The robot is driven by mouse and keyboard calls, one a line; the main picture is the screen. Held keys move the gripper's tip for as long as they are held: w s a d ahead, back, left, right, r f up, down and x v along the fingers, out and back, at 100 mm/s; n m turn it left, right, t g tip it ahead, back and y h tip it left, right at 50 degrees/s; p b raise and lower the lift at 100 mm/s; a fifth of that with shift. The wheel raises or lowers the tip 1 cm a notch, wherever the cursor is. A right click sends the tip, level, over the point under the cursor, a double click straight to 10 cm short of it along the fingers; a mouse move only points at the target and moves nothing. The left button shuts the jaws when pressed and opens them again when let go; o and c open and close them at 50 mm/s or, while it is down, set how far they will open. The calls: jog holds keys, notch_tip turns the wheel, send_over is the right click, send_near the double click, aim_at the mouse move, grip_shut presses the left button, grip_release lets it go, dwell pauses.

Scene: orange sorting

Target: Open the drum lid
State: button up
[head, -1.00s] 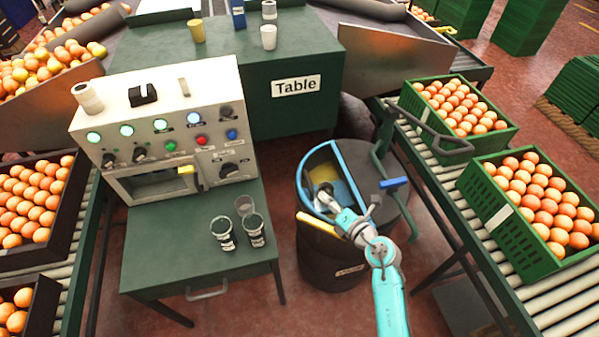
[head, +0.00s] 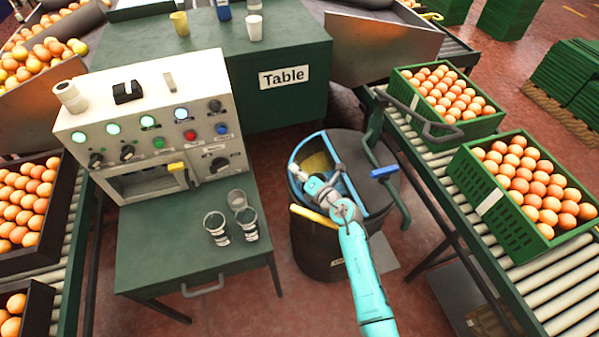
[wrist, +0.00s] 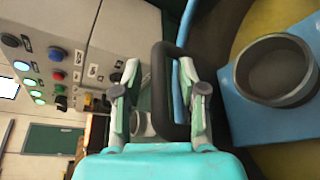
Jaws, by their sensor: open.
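The dark drum (head: 318,250) stands right of the small green table. In the head view, the left part of its top shows a blue rim and a yellow interior (head: 316,163); the right part is a dark cover (head: 350,148). I cannot tell exactly how the lid parts sit. My gripper (head: 298,174) is at the left side of the blue rim; it also shows in the wrist view (wrist: 160,92). It is open, with a black loop handle (wrist: 158,85) between its fingers. A blue plate with a dark round fitting (wrist: 275,70) lies to the right in the wrist view.
The control panel (head: 150,125) and small table with clear cups (head: 216,228) stand to the left. The roller conveyor with green orange crates (head: 490,205) is further right. The green Table (head: 285,95) is behind.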

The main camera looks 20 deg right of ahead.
aim_at(317, 175)
grip_shut()
jog(key=shift+r, duration=0.15)
jog(key=shift+d+r+m, duration=0.25)
jog(key=shift+r+m, duration=0.05)
jog(key=shift+r, duration=0.15)
jog(key=d+r+m+t+y, duration=0.1)
jog(key=d+r+m+t, duration=0.1)
jog(key=d+r+m, duration=0.3)
jog(key=shift+d+r+m+y, duration=0.3)
jog(key=shift+r+m+y, duration=0.1)
jog(key=shift+r, duration=0.95)
